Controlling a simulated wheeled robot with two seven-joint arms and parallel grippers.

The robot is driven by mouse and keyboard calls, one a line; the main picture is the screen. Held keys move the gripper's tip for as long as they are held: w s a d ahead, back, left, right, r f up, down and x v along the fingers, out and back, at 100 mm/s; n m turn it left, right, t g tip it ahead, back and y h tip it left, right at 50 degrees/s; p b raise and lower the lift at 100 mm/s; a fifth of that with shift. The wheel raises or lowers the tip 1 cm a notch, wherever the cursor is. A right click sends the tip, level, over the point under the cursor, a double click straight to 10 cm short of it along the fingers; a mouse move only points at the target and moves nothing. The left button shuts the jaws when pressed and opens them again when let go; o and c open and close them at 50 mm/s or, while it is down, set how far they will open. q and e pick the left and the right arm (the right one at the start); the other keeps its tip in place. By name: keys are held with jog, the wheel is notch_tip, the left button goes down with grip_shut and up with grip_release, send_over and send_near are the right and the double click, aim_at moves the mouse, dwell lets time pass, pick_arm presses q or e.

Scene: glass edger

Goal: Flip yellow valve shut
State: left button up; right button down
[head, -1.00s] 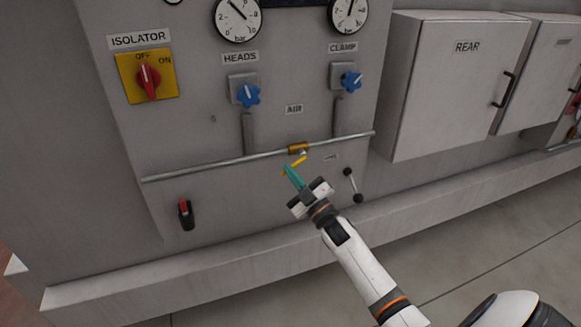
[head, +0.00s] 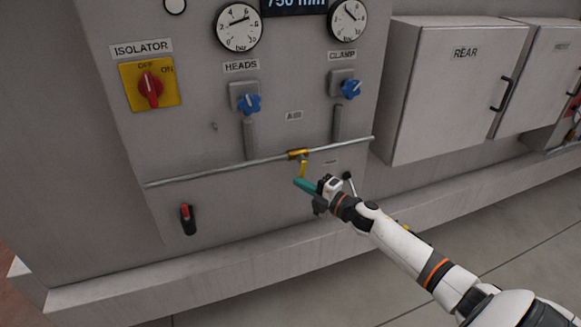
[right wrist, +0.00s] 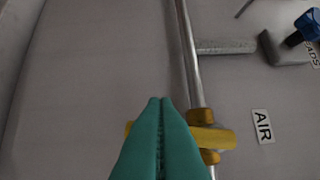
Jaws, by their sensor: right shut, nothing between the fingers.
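The yellow valve lever (head: 303,170) hangs down from its brass body (head: 298,154) on the thin metal pipe, roughly square across the pipe. In the right wrist view the yellow lever (right wrist: 215,138) crosses the pipe beside the brass body (right wrist: 200,117), and the fingers hide part of it. My right gripper (head: 297,183) is shut and empty, its teal fingertips at the lever's lower end. The closed fingertips (right wrist: 160,102) overlap the lever in the wrist view; I cannot tell whether they touch it. My left gripper is out of view.
The pipe (head: 220,170) runs across the panel below the AIR label (head: 294,115). Blue knobs (head: 249,103) and the red isolator switch (head: 150,88) sit above it. A red-tipped handle (head: 187,218) is at lower left. A ledge (head: 150,285) juts out below.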

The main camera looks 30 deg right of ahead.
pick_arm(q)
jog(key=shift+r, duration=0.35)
pick_arm(e)
jog(key=shift+d+n+g, duration=0.3)
jog(key=shift+n, duration=0.2)
jog(key=shift+a, duration=0.1)
